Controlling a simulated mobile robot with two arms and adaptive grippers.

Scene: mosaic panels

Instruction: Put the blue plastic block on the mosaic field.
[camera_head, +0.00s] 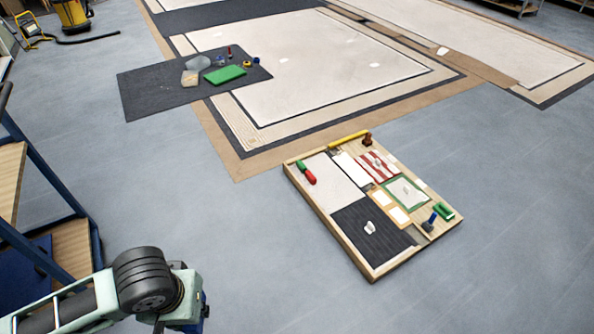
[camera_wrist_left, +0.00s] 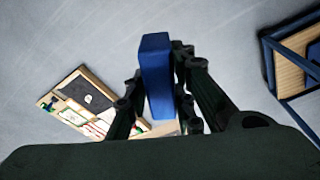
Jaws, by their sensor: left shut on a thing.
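The blue plastic block (camera_wrist_left: 156,78) stands out between the fingers of my left gripper (camera_wrist_left: 159,82) in the left wrist view, which is shut on it. The block is held above the floor, clear of the wooden board. In the head view my left wrist is at the bottom left, with a little blue at its edge; its fingers are hidden there. The shallow wooden board (camera_head: 325,230) lies to the right of it, with pale, dark, striped and green-bordered panels. I cannot tell which surface is the mosaic field. My right gripper is not in view.
A blue-framed shelf (camera_head: 45,185) stands at the left. Small coloured pieces lie on the board. A dark mat (camera_head: 150,95) with a green slab (camera_head: 225,75) lies beside the large pale floor panel (camera_head: 320,85). Grey floor is clear between shelf and board.

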